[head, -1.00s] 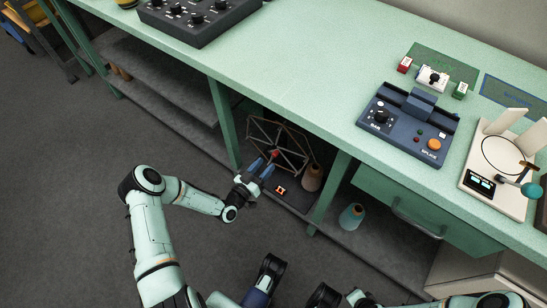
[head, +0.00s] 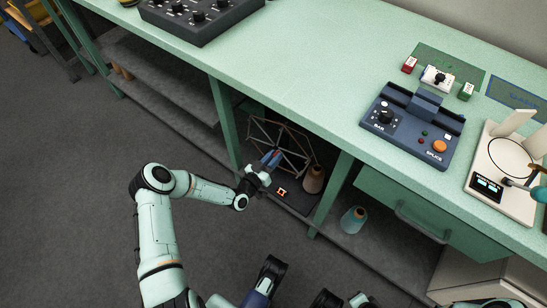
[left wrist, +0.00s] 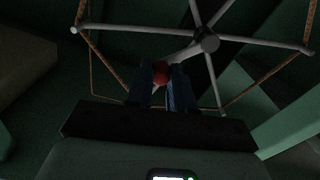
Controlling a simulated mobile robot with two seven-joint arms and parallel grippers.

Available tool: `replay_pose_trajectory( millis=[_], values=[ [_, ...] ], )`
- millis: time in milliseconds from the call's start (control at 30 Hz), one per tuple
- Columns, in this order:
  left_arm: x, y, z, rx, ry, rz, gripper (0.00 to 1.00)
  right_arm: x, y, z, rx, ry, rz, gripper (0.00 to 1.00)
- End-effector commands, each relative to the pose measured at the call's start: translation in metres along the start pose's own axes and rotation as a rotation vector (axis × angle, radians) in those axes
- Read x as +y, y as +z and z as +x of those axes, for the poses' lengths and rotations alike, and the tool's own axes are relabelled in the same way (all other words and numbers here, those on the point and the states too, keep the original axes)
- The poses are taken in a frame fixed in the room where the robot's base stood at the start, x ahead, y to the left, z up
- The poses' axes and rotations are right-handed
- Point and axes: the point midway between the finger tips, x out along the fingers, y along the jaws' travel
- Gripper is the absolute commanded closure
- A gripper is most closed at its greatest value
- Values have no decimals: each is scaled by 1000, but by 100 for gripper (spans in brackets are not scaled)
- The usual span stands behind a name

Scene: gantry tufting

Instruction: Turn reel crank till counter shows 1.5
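The reel (head: 283,140), a thin-spoked wire frame, stands on the shelf under the bench in the head view. It also shows overhead in the left wrist view, with its grey hub (left wrist: 207,42). The red crank knob (left wrist: 161,72) sits between the two dark fingers of my left gripper (left wrist: 162,80), which look closed on its sides. In the head view my left gripper (head: 271,160) reaches the front of the reel. A small lit orange counter (head: 282,192) is on the base below; its digits are too small to read.
A cone of brown thread (head: 313,180) stands right of the reel and a teal cone (head: 353,220) beyond the bench leg (head: 329,192). The bench top (head: 300,80) overhangs the shelf. A drawer (head: 420,210) is at the right. The floor in front is clear.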

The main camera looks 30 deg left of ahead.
Motion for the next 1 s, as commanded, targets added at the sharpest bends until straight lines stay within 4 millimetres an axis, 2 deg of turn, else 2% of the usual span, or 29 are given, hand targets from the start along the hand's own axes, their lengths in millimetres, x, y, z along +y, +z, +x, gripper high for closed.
replay_pose_trajectory(
  millis=[267,467,1000],
  values=[
    [1,3,0,-3,1,40,100,0,0,0,1,-1,0,100],
    [4,8,0,-3,3,148,100,-1,-2,-1,5,-2,-1,100],
    [8,38,-1,-4,4,642,100,1,2,2,-6,2,1,100]
  ],
)
